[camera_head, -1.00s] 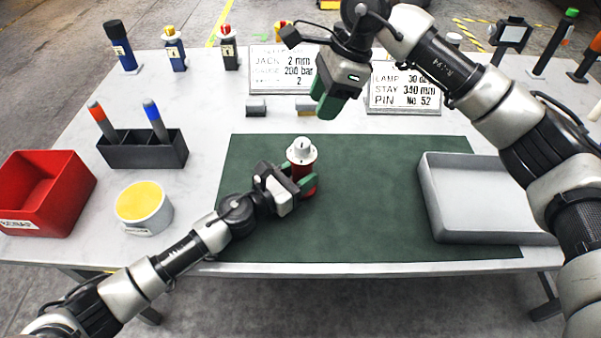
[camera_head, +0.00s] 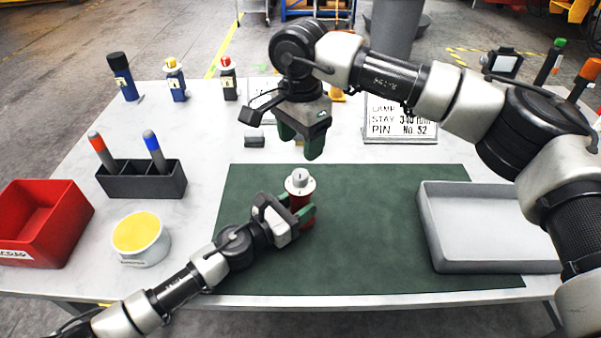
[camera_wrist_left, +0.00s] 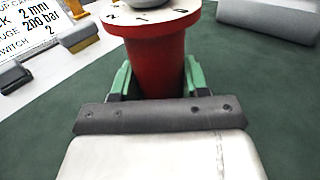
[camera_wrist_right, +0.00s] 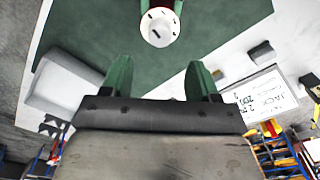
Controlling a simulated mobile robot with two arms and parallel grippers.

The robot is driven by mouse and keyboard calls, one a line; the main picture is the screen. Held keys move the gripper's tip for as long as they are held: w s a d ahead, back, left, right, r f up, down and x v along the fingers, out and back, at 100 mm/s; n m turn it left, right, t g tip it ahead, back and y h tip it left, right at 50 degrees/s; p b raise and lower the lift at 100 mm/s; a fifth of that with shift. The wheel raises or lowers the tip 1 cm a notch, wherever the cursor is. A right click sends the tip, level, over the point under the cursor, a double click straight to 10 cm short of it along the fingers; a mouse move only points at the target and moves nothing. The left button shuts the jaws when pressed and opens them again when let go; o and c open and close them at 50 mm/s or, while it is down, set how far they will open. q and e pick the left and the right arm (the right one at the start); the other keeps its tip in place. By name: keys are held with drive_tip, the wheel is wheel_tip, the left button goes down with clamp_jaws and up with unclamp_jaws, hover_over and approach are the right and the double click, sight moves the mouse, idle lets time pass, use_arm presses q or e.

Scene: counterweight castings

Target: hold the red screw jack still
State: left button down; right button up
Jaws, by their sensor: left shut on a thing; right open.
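The red screw jack (camera_head: 298,198) stands upright near the left part of the green mat (camera_head: 380,230), with a white marked disc and a grey knob on top. My left gripper (camera_head: 302,213) is shut on its red body; the left wrist view shows the red column (camera_wrist_left: 155,68) between the green fingers. My right gripper (camera_head: 301,142) is open and empty, above the table behind the jack. In the right wrist view the jack's white top (camera_wrist_right: 159,27) shows beyond the open fingers (camera_wrist_right: 160,78).
A grey tray (camera_head: 428,225) stands at the mat's right. A red bin (camera_head: 75,225), a yellow-topped tub (camera_head: 140,255) and a black pen holder (camera_head: 140,185) are at the left. Sign boards (camera_head: 400,130) stand behind, one partly hidden by my right gripper. The mat's middle is clear.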

sight(300, 173)
wheel_tip(300, 173, down, 9)
drive_tip(key=shift+r, duration=0.1)
idle(0.3)
drive_tip(key=c, duration=0.9)
